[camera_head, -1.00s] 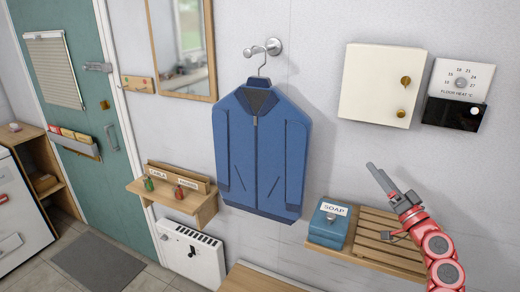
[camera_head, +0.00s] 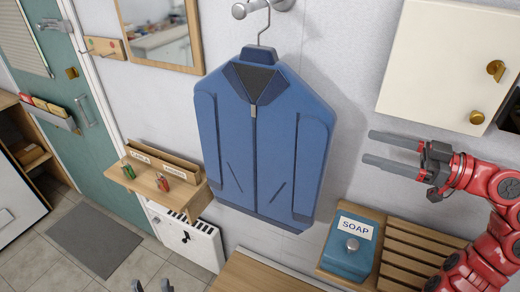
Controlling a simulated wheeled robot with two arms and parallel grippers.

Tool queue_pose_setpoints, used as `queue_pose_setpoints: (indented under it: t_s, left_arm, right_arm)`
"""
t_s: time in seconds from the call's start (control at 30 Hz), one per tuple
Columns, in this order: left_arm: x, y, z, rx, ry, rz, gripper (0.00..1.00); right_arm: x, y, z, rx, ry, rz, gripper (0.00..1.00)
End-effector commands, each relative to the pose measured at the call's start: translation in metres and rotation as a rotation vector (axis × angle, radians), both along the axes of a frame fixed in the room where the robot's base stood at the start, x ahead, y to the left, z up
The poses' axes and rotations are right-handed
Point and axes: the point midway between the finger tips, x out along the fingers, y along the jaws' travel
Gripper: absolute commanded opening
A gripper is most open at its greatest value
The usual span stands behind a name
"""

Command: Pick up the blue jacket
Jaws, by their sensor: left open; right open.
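The blue jacket (camera_head: 235,150) hangs on a wire hanger (camera_head: 264,25) from a round metal wall hook (camera_head: 240,10) at the top middle. Its zip faces me and its hem hangs free against the pale wall. My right gripper (camera_head: 370,148), on a red arm, is open and empty to the right of the jacket, with its fingers pointing left and apart from the cloth. Only the tips of my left gripper (camera_head: 152,286) show at the bottom edge, spread apart, below and left of the jacket; the rest is out of frame.
A cream cabinet (camera_head: 430,60) hangs above my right gripper. A small wooden shelf (camera_head: 165,190) with key tags is left of the jacket. A wooden bench (camera_head: 250,275) lies below.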

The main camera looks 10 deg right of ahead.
Motion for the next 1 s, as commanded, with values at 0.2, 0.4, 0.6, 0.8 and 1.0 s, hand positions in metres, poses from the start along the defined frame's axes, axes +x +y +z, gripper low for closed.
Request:
queue_pose_setpoints:
  t_s: [0.2, 0.4, 0.6, 0.8, 1.0]
  left_arm:
    - [0.0, 0.0, 0.023, 0.0, 0.0, 0.0, 0.5]
    - [0.0, 0.0, 0.036, 0.0, 0.0, 0.0, 0.5]
    - [0.0, 0.0, 0.04, 0.0, 0.0, 0.0, 0.5]
    - [0.0, 0.0, 0.05, 0.0, 0.0, 0.0, 0.5]
    - [0.0, 0.0, 0.057, 0.0, 0.0, 0.0, 0.5]
  right_arm:
    - [0.028, 0.045, 0.005, -0.001, -0.001, 0.007, 0.9]
    - [0.052, 0.079, 0.003, 0.003, 0.004, 0.003, 0.9]
    - [0.063, 0.094, 0.002, 0.001, -0.001, 0.001, 0.9]
    - [0.076, 0.116, 0.004, 0.001, 0.001, 0.004, 0.9]
    - [0.09, 0.134, 0.001, 0.0, 0.001, 0.002, 0.9]
